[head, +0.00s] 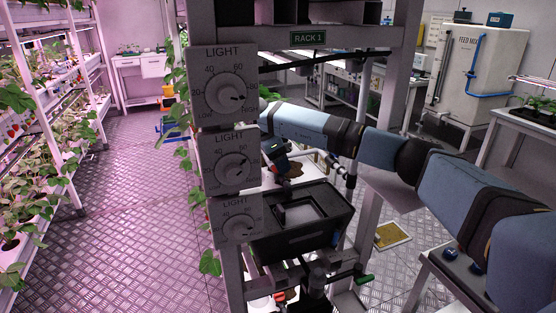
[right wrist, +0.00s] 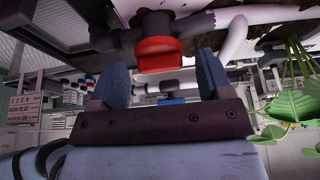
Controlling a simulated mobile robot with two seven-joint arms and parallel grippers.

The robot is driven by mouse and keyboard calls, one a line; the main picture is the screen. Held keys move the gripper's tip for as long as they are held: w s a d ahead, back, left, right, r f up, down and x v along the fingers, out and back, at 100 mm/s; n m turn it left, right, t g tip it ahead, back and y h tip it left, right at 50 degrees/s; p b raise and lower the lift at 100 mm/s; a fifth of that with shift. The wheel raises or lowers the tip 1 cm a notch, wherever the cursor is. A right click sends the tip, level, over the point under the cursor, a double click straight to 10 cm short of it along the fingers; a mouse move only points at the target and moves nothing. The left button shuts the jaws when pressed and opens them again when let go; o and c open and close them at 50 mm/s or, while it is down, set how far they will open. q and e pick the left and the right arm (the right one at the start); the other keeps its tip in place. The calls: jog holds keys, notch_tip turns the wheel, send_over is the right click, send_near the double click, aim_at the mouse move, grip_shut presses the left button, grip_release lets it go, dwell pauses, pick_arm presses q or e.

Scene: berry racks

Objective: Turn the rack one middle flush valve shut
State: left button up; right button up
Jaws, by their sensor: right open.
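In the right wrist view a red valve handle (right wrist: 158,55) sits on a dark pipe fitting, just beyond my right gripper (right wrist: 162,75). The gripper's two blue-grey fingers are open, one to each side of the handle, with gaps visible; I see no grip on it. In the head view my right arm reaches in from the right behind the rack one post (head: 228,265), and the right gripper (head: 273,156) shows partly beside that post. Whether this handle is the middle valve cannot be told from these views. My left gripper is not in view.
LIGHT dials (head: 238,97) cover the front post under the RACK 1 sign (head: 308,38). A black tank (head: 310,225) stands below the arm, with pipes under it. Green leaves (right wrist: 285,125) hang right of the gripper in the wrist view. The aisle floor (head: 145,190) at left is clear.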

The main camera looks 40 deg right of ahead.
jog(key=c, duration=0.9)
